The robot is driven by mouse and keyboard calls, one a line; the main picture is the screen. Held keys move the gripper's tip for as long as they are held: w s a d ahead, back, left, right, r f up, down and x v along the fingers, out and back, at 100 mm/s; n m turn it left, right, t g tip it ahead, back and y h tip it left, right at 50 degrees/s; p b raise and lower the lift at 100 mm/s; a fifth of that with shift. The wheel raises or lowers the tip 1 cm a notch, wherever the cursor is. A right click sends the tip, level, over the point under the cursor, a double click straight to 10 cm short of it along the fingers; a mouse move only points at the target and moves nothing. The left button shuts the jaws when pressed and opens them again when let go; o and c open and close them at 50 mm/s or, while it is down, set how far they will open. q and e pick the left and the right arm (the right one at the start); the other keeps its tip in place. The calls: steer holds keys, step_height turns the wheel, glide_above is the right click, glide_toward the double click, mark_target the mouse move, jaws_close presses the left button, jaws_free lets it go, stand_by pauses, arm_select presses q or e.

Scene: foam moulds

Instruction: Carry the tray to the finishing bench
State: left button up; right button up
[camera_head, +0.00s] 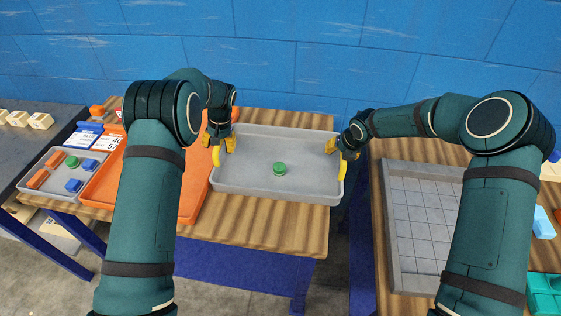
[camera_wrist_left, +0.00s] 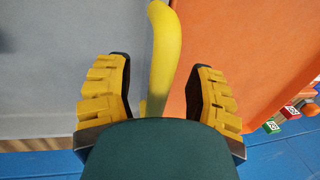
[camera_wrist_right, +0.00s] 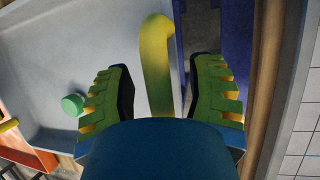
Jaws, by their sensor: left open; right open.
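The grey tray (camera_head: 300,189) rests on a wooden bench, with a yellow handle at each short end. A green round piece (camera_head: 279,169) stands in it. My left gripper (camera_head: 217,142) is at the tray's left handle (camera_head: 216,157). In the left wrist view its open fingers (camera_wrist_left: 160,95) stand either side of the yellow handle (camera_wrist_left: 162,50), apart from it. My right gripper (camera_head: 348,150) is at the right handle (camera_head: 342,170). In the right wrist view its open fingers (camera_wrist_right: 162,90) straddle that handle (camera_wrist_right: 155,60). I cannot tell which bench is the finishing bench.
An orange tray (camera_head: 105,184) lies left of the grey tray on the wooden bench (camera_head: 270,236). A small grey tray (camera_head: 45,190) holds orange and blue blocks. A grey gridded tray (camera_head: 420,225) lies on the right bench, across a gap. A blue wall (camera_head: 270,60) stands behind.

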arm_select(q)
jaws_close()
arm_select(e)
jaws_close()
arm_select(q)
steer(key=shift+r, duration=0.3)
arm_select(e)
steer(key=shift+w+r, duration=0.1)
steer(key=shift+r, duration=0.2)
